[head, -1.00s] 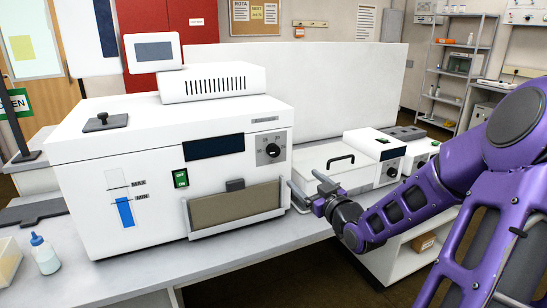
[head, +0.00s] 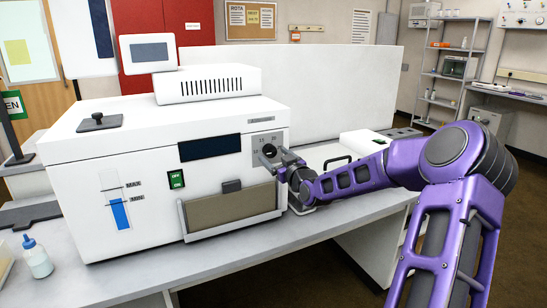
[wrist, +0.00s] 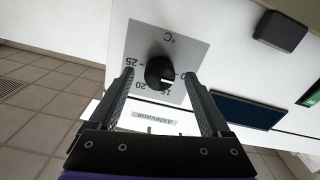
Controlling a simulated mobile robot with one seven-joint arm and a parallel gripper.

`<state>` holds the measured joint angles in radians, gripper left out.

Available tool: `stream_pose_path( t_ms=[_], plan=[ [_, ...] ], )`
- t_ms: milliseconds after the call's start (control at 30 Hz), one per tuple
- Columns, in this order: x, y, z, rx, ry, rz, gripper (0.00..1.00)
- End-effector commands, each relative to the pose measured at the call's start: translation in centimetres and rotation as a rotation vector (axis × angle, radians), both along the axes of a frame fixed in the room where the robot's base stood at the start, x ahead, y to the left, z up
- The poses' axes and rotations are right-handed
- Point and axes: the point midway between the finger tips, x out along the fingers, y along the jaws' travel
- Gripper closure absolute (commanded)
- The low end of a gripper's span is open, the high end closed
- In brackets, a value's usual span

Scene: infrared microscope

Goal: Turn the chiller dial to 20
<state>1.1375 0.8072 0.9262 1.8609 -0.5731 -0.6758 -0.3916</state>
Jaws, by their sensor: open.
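The chiller (head: 150,190) is a large white box on the bench. Its dial is a round black knob (head: 268,150) on a grey scale plate at the upper right of the front. In the wrist view the knob (wrist: 158,70) shows upside down, with a white mark that seems to point near 15. The 20 and 25 labels are beside it. My gripper (head: 276,161) is in front of the dial, open and empty. In the wrist view its two fingers (wrist: 161,80) stand on either side of the knob, with gaps visible. Whether the tips reach knob depth is unclear.
A dark display (head: 210,148) and a green switch (head: 176,179) are on the chiller front. A brown panel in a metal frame (head: 232,212) is below the dial. A white lidded bath (head: 320,155) stands to the right. A bottle (head: 37,258) stands at the front left.

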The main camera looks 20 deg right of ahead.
Motion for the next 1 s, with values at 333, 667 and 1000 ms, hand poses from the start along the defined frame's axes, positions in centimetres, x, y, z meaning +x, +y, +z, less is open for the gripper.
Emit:
stream_pose_path(
  t_ms=[333,667,1000],
  plan=[
    [1.23,0.05,-0.01,0.001,0.0,0.0,0.19],
    [1.2,0.03,-0.01,0.001,0.0,0.0,0.58],
    [1.18,0.03,-0.02,0.002,0.0,0.0,1.0]
  ],
)
